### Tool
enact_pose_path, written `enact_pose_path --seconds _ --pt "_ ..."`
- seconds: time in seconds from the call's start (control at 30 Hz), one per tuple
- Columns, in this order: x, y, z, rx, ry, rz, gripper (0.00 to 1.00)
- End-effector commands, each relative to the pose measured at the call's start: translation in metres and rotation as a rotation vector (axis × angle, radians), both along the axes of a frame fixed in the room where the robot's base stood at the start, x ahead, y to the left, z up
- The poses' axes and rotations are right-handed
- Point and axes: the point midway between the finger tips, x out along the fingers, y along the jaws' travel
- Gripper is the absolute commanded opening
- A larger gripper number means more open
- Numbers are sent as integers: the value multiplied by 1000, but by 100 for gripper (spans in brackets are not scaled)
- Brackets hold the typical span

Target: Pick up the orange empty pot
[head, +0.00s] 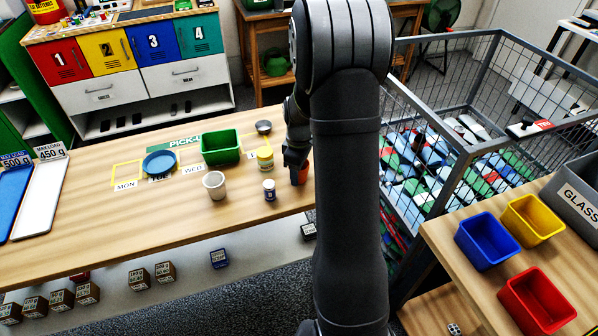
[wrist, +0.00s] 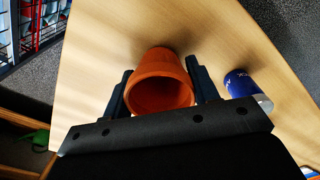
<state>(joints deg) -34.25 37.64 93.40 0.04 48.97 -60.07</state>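The orange empty pot (wrist: 160,82) shows in the wrist view with its open mouth facing the camera, and the inside looks empty. My gripper (wrist: 160,66) has one dark finger on each side of it, with slim gaps beside the pot, so it looks open around it. In the head view the orange pot (head: 300,174) stands near the right end of the wooden table, partly hidden by my gripper (head: 297,157) and arm.
A blue-labelled bottle (head: 269,190) stands just left of the pot; it also shows in the wrist view (wrist: 245,88). A yellow-labelled jar (head: 265,158), a pale cup (head: 214,185), a green bin (head: 221,147) and a blue plate (head: 160,163) are further left. A wire cage (head: 440,150) is at right.

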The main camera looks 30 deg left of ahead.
Motion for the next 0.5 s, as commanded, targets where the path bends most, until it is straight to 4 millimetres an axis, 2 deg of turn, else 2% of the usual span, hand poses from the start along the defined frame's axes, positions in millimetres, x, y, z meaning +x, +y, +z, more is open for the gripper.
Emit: enact_pose_path --seconds 0.03,0.1,0.37,0.5 --pt "0 0 0 0 0 0 39" --pt "0 0 0 0 0 0 29" --pt "0 0 2 0 -1 0 29" --pt "1 0 10 2 -3 0 29"
